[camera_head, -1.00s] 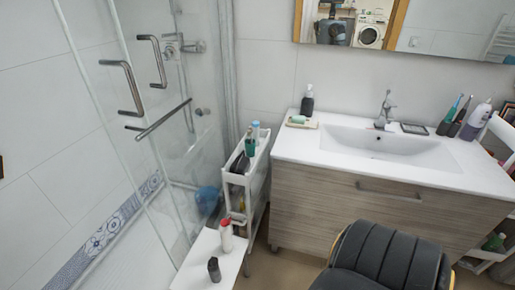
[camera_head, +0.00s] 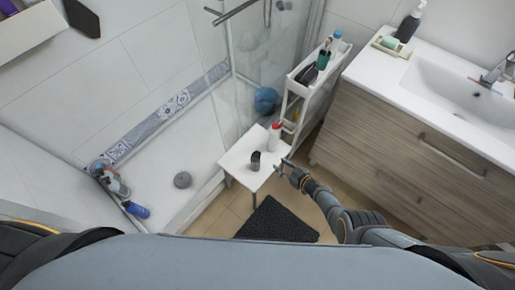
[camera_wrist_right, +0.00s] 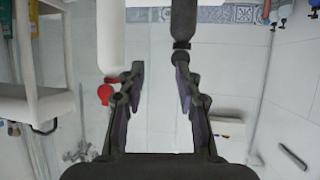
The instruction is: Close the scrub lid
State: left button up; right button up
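A white bottle with a red lid (camera_head: 274,134) stands upright on a small white stool (camera_head: 236,155). In the right wrist view, which looks upside down, the white bottle (camera_wrist_right: 109,40) is near the left finger. Its red lid (camera_wrist_right: 106,94) shows as a rounded part at the bottle's end; I cannot tell how far it is open. A dark bottle (camera_head: 255,161) stands beside it and also shows near the right finger (camera_wrist_right: 183,22). My right gripper (camera_head: 284,167) is at the stool's right edge, open and empty in the wrist view (camera_wrist_right: 160,68). My left gripper is not in view.
A white narrow cart (camera_head: 292,100) with bottles stands behind the stool. The wooden vanity (camera_head: 400,150) is on the right. A dark mat (camera_head: 278,221) lies on the floor in front. The glass shower and its tray (camera_head: 155,185) are on the left.

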aim_at(256, 152)
jog(key=a+r+n+g+y, duration=0.2)
jog(key=a+r, duration=0.2)
jog(key=b+x, duration=0.2)
jog(key=x, duration=0.1)
jog(key=b+x, duration=0.6)
jog(key=x, duration=0.1)
jog(key=shift+w+d+f, duration=0.1)
jog(key=shift+w+d, duration=0.15)
jog(key=shift+w, duration=0.1)
jog(key=shift+w+a, duration=0.2)
jog(key=shift+a, duration=0.2)
jog(key=shift+c, duration=0.2)
grip_shut()
